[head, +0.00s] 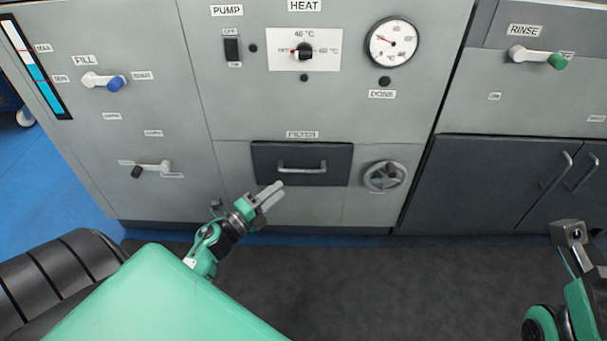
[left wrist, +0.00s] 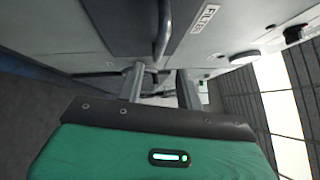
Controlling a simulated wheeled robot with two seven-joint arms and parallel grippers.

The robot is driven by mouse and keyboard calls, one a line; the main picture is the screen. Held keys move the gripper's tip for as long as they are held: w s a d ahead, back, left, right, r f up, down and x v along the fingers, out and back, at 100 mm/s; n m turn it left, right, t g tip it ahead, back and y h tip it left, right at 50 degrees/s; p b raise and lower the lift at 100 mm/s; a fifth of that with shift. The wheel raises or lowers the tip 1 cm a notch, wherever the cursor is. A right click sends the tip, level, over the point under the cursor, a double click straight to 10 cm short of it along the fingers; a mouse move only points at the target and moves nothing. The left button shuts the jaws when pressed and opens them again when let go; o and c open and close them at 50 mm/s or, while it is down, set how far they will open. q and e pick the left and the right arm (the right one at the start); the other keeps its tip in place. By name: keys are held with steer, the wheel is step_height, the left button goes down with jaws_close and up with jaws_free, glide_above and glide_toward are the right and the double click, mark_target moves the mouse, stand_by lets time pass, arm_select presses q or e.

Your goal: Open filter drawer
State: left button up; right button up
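The filter drawer (head: 302,178) is a dark front panel with a metal bar handle (head: 302,168), set in the grey cabinet under a FILTER label. It looks closed. My left gripper (head: 276,192) is just below and left of the handle in the head view. In the left wrist view its two fingers (left wrist: 160,85) stand apart with a gap between them, and the handle (left wrist: 163,35) shows beyond, between the finger lines. I see nothing held. My right gripper (head: 568,232) is at the far right, away from the drawer; its fingers are not clear.
A round valve wheel (head: 385,176) sits right of the drawer. A lever with a black knob (head: 150,169) and the blue-knobbed FILL lever (head: 104,81) are to the left. Dark cupboard doors (head: 500,185) stand at right. The dark floor (head: 400,285) in front is clear.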

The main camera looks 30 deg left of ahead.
mark_target(303, 172)
arm_select(q)
steer(key=b+x, duration=0.1)
steer(key=x, duration=0.9)
steer(key=shift+w, duration=0.1)
jaws_close()
